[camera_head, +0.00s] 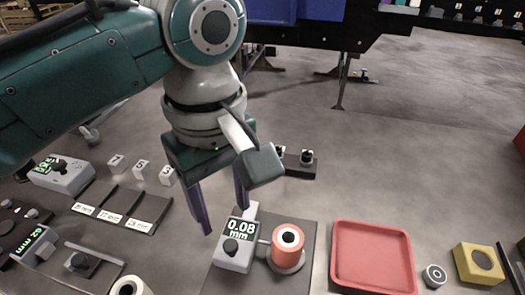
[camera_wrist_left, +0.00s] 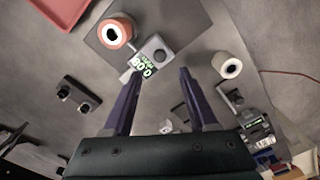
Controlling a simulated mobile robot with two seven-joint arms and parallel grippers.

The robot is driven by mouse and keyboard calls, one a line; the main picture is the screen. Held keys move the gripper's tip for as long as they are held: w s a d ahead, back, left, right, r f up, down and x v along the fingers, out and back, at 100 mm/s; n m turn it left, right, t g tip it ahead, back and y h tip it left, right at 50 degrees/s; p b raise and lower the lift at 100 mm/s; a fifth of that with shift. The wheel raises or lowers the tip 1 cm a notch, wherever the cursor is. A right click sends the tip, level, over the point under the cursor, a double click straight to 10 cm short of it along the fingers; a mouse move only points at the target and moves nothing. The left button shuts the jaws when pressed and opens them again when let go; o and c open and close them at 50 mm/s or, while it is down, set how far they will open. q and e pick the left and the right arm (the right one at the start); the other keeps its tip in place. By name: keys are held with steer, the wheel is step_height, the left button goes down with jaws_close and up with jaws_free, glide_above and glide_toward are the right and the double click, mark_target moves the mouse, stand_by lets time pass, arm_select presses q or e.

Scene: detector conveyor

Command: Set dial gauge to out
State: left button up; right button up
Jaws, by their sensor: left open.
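A small grey gauge box (camera_head: 234,254) with a lit display reading 0.08 mm and a black knob stands on a dark plate (camera_head: 213,283). I take it to be the dial gauge; a thin rod runs from it towards an orange cylinder (camera_head: 287,240) beside it. The gauge also shows in the left wrist view (camera_wrist_left: 149,60), just beyond the fingertips. My left gripper (camera_head: 224,217) is open and empty, fingers pointing down above and behind the gauge, apart from its knob as far as I can tell. The knob's pointer setting is too small to read. My right gripper is out of view.
A red tray (camera_head: 372,284) lies right of the plate, with a yellow block (camera_head: 479,264) and a small round part (camera_head: 433,276) further right. A white roll (camera_head: 131,286), a 62 mm gauge (camera_head: 37,246) and another grey device (camera_head: 62,175) are on the left.

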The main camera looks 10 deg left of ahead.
mark_target(230, 245)
arm_select(q)
step_height(230, 245, down, 8)
steer(key=shift+b, duration=0.6)
steer(key=shift+c, duration=0.4)
jaws_close()
stand_by(0.6)
